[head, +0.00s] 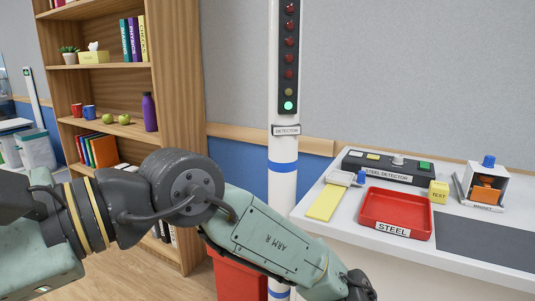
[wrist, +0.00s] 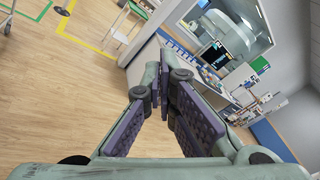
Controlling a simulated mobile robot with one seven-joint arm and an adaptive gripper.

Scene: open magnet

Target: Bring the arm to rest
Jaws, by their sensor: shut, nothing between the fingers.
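My arm (head: 265,237) reaches across the lower part of the head view, from the left edge toward the bottom right. Its end runs out of the bottom of that view, so the gripper does not show there. In the wrist view my gripper (wrist: 163,88) is shut, with its purple-padded fingers close together and nothing between them. It points out over open floor toward a window and a desk, and touches nothing that I can see.
A white counter (head: 455,253) at right holds an empty red STEEL tray (head: 396,209), a STEEL DETECTOR box (head: 385,168), a yellow TEST block (head: 438,192) and the MAGNET unit (head: 486,187). A detector post (head: 283,170) stands beside it. A bookshelf (head: 185,90) is at left. Wood floor (wrist: 60,100) is clear.

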